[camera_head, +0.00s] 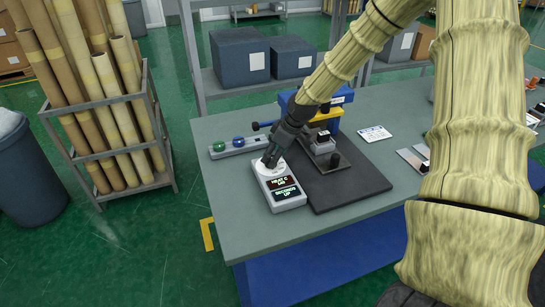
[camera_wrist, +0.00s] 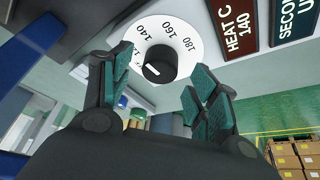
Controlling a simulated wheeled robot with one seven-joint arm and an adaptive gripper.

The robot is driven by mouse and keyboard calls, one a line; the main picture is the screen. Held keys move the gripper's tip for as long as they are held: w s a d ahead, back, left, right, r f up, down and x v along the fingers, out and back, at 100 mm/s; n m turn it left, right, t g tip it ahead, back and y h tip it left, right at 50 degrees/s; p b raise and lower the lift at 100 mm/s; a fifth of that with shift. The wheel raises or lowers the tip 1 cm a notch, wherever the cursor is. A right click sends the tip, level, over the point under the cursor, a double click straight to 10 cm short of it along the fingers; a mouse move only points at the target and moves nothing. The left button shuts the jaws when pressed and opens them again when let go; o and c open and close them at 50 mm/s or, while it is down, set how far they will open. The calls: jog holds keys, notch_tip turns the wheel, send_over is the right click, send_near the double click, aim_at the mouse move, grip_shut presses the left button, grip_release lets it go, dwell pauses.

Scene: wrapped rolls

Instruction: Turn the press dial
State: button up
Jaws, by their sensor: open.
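The press dial (camera_wrist: 160,64) is a black knob with a white pointer mark on a round white face. The face reads 140, 160 and 180. It sits on a white control box (camera_head: 287,204) with displays reading "HEAT C 140" and "SECONDS UP". My gripper (camera_wrist: 162,70) is open, with one teal-padded finger on either side of the knob in the wrist view; I cannot tell whether either touches it. In the head view my gripper (camera_head: 270,158) points down over the dial and hides most of the knob. The blue and yellow press (camera_head: 337,115) stands behind.
The box stands on a grey-green table (camera_head: 228,215) beside a dark mat (camera_head: 345,190). A grey strip with green and blue buttons (camera_head: 240,148) lies at the left. A white card (camera_head: 374,134) lies right of the press. A rack of cardboard tubes (camera_head: 140,110) stands left.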

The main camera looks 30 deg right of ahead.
jog(key=shift+x, duration=1.15)
jog(key=c, duration=1)
